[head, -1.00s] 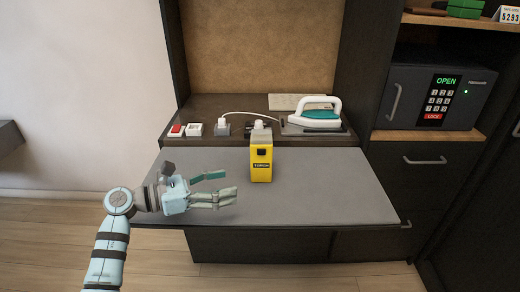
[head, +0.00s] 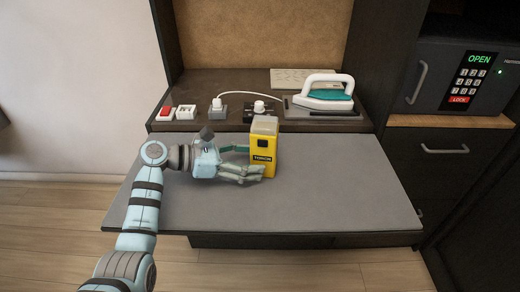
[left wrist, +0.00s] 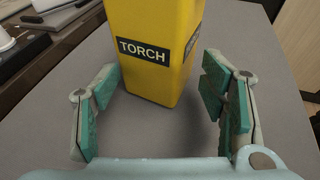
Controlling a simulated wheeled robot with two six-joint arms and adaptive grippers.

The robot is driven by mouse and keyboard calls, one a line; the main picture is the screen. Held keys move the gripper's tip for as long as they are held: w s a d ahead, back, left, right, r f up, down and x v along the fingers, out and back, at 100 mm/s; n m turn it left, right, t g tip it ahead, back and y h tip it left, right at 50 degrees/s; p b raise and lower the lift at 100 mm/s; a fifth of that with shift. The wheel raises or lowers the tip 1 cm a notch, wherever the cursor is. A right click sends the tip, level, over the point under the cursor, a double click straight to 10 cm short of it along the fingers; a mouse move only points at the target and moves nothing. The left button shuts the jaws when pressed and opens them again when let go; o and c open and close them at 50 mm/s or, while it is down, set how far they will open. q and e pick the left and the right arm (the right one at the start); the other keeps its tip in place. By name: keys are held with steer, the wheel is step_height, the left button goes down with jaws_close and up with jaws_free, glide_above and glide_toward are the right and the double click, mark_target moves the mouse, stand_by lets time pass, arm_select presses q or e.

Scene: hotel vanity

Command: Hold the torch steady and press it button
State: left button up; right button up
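The yellow torch (head: 264,155) stands upright on the grey tabletop, with a pale top, a dark label and a small black square, perhaps its button (head: 263,143). My left gripper (head: 252,162) is at the torch's left side in the head view, low down. In the left wrist view the torch (left wrist: 155,55) stands ahead, between the spread fingers of the left gripper (left wrist: 162,80), with a gap at the left finger. The gripper is open. The torch's top is cut off there. My right gripper is not in view.
The grey tabletop (head: 340,190) is clear to the right of the torch. Behind it, a dark raised shelf holds a red switch (head: 165,112), sockets, a plug with a white cord and an iron (head: 322,94). A safe (head: 462,75) showing OPEN is at the right.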

arm_select(q)
steer(key=shift+w+d+f+b, duration=0.25)
steer(key=shift+d+f+b, duration=0.05)
steer(key=shift+d+f, duration=0.35)
steer(key=shift+w+d+r, duration=0.1)
steer(key=shift+w+d, duration=0.05)
steer(key=shift+d, duration=0.3)
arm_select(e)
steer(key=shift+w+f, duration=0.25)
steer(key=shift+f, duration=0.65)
arm_select(q)
steer(key=shift+c, duration=0.5)
jaws_close()
steer(key=c, duration=1.3)
jaws_free()
steer(key=shift+c, duration=0.2)
steer(key=o, duration=1.5)
